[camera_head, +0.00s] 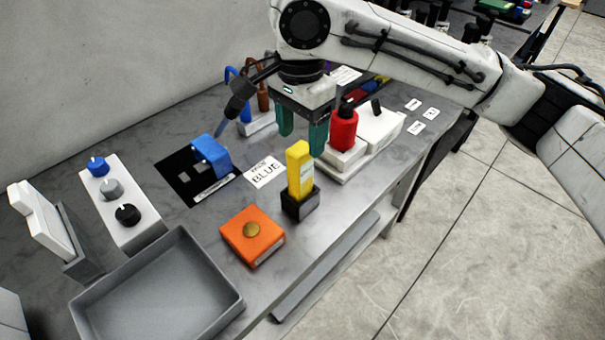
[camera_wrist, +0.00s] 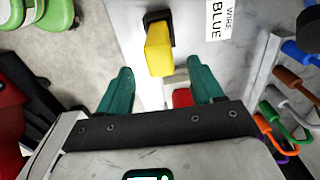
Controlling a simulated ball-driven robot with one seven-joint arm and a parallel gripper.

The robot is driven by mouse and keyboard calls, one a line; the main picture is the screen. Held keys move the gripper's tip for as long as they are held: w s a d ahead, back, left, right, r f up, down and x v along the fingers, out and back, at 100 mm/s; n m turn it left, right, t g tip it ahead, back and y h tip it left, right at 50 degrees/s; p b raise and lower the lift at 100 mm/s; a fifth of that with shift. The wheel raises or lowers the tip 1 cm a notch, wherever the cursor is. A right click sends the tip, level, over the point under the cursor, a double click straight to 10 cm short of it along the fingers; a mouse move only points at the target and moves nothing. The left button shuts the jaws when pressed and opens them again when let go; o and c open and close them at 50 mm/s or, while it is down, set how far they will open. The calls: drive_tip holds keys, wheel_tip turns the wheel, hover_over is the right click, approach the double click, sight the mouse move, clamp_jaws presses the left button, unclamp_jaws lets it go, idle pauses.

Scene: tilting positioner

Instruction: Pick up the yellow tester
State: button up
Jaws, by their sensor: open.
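The yellow tester (camera_head: 299,168) stands upright in a small black holder (camera_head: 300,203) near the front edge of the bench. In the wrist view the yellow tester (camera_wrist: 158,50) shows beyond my fingertips, with its black holder (camera_wrist: 153,17) behind it. My gripper (camera_head: 302,136) has green fingers, is open and empty, and is above the bench behind the tester. In the wrist view my gripper (camera_wrist: 163,80) has its fingers apart on either side of the tester's line, not touching it.
A red bottle (camera_head: 343,130) on a white base stands close right of my gripper. A "BLUE" label (camera_head: 264,172), an orange box (camera_head: 252,236), a grey tray (camera_head: 232,306) and a blue clamp-like part (camera_head: 211,155) lie left of the tester. Several coloured hooked tools hang behind.

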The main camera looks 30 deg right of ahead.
sight(300, 148)
drive_tip(key=shift+a+f, duration=0.1)
drive_tip(key=shift+f, duration=2.9)
drive_tip(key=shift+c, duration=0.2)
drive_tip(key=c, duration=0.9)
drive_tip(key=shift+c, duration=0.6)
drive_tip(key=shift+r, duration=0.15)
